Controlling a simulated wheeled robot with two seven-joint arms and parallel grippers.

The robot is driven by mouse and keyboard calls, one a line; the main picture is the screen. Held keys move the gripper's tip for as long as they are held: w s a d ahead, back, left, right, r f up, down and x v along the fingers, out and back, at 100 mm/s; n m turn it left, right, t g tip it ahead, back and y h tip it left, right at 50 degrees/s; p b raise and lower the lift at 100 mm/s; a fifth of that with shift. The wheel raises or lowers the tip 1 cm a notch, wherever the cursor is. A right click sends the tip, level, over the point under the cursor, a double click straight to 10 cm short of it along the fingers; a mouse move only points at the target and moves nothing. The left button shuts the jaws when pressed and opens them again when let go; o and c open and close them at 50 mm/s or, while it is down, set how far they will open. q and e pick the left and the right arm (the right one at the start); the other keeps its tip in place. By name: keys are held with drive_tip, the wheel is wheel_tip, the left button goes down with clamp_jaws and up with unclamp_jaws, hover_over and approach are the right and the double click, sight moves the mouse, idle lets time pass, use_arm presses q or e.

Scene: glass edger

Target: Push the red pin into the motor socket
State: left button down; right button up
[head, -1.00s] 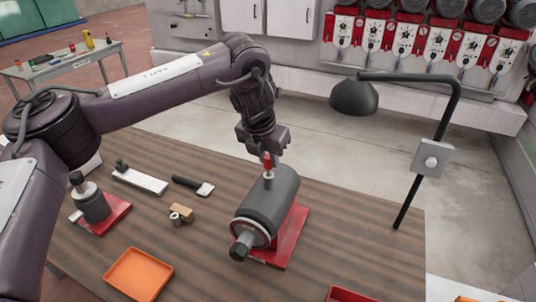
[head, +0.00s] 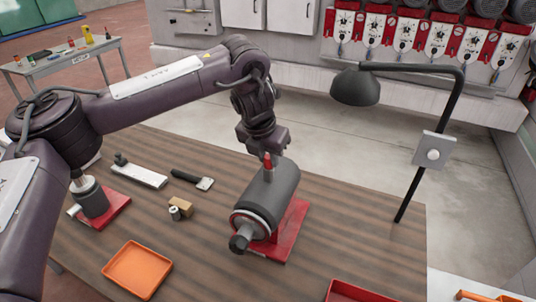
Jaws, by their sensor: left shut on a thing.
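The dark grey motor (head: 267,199) lies on its red base (head: 292,235) on the wooden table, its round end and knob facing front left. The red pin (head: 267,161) stands roughly upright at the top of the motor. Its red part shows just above the housing, and its silver shaft is hardly visible. The socket is hidden at this angle. My left gripper (head: 267,154) is shut on the red pin from above, close over the motor. My right gripper is not in view.
A black lamp (head: 357,88) on a bent post stands right of the motor. An orange tray (head: 138,270) lies front left, and a red tray (head: 352,293) is at the front edge. A smaller machine on a red base (head: 108,217) stands at left, with small tools between.

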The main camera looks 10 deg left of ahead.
use_arm(q)
drive_tip(key=c, duration=1.2)
unclamp_jaws()
drive_tip(key=shift+o, duration=0.2)
drive_tip(key=b+v, duration=0.1)
drive_tip(key=v, duration=0.6)
drive_tip(key=shift+r, duration=0.3)
drive_tip(key=shift+s, duration=0.15)
